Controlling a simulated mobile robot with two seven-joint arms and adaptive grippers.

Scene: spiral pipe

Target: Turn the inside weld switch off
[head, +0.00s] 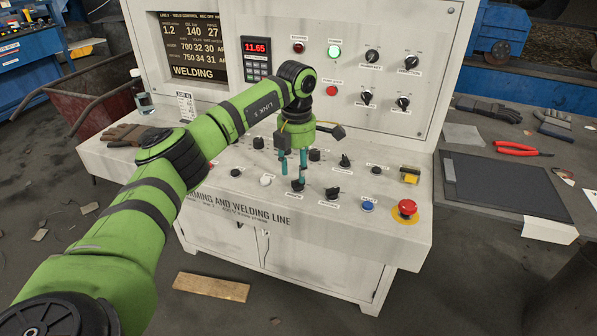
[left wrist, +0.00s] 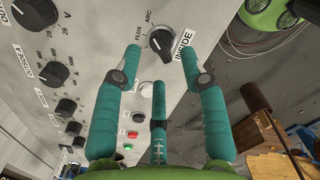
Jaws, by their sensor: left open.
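The inside weld switch is a black rotary knob (left wrist: 161,42) at the top of the left wrist view, beside the label INSIDE, with FLUX and ARC marked around it. A pale mark shows on its left part; no OFF mark is legible. It appears in the head view as a black knob (head: 298,185) near the sloped desk's front edge. My left gripper (head: 293,170) is open and empty, pointing down just above it. In the left wrist view, the teal fingertips (left wrist: 162,60) stand on either side of the knob; contact cannot be told. My right gripper is out of view.
A black knob (head: 332,193), a blue button (head: 367,206) and a red emergency stop (head: 407,208) lie to the right. A white button (head: 265,180) lies left. More knobs (head: 345,160) stand behind. The upright panel's screen (head: 193,42) reads WELDING.

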